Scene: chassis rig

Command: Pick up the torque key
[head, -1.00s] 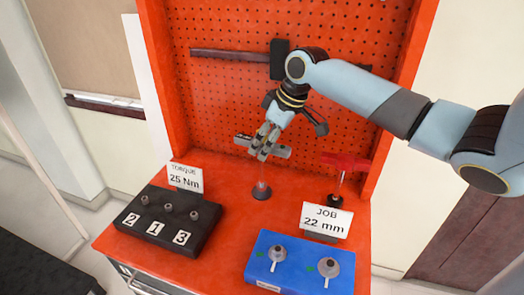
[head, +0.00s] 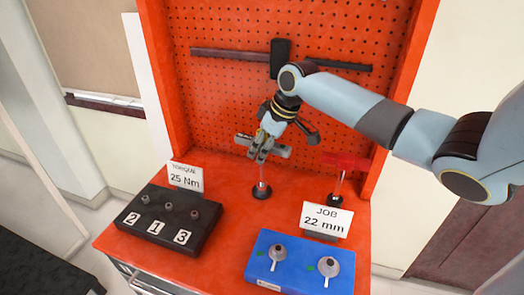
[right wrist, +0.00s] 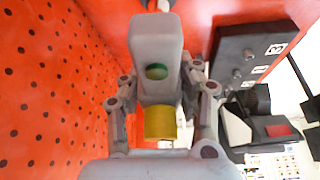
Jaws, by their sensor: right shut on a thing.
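A grey T-handled key (head: 279,152) stands upright at the middle of the orange bench, its thin shaft running down to a round black base. My right gripper (head: 262,147) comes from above and is shut on the grey crossbar, which sticks out on both sides. The shaft's foot appears to be in or at the base; I cannot tell any gap. In the right wrist view a grey body (right wrist: 157,40) with a green spot and a yellow part lies between the fingers. A red T-handled key (head: 345,161) stands to the right in its own base. My left gripper is not in view.
A black block (head: 160,217) with positions numbered 2, 1, 3 and a "TORQUE 25 Nm" card (head: 186,178) stand at left. A blue block (head: 300,262) and a "JOB 22 mm" card (head: 326,219) stand in front. The orange pegboard (head: 225,90) rises behind.

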